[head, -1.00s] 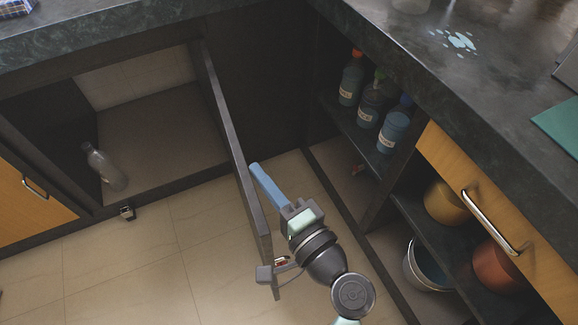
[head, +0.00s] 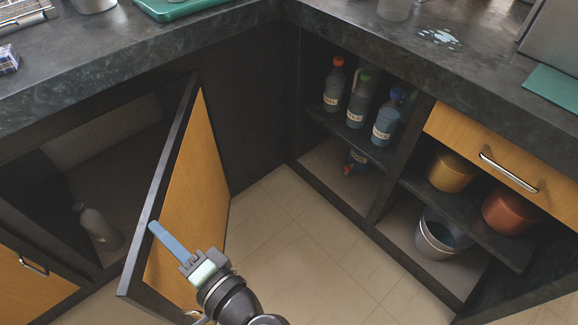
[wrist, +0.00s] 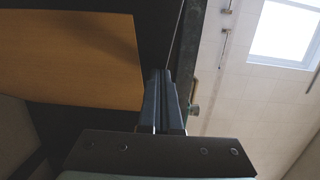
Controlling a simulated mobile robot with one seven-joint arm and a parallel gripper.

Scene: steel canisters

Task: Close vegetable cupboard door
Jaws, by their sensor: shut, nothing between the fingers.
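The cupboard door (head: 196,178), dark-edged with an orange wood face, stands partly open at the left cupboard (head: 62,170). A clear bottle (head: 98,226) stands inside that cupboard. My gripper (head: 157,229) is shut and empty, its blue fingers at the wood face of the door near its free edge. I cannot tell for sure if they touch it. In the wrist view the shut fingers (wrist: 164,95) point toward a dark edge, with an orange wood panel (wrist: 75,57) to their left.
The right cupboard holds several labelled bottles (head: 383,124), a yellow pot (head: 451,172), a red-brown pot (head: 508,210) and a metal bucket (head: 436,236). A drawer handle (head: 508,172) juts out above. The tiled floor (head: 290,240) between is clear.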

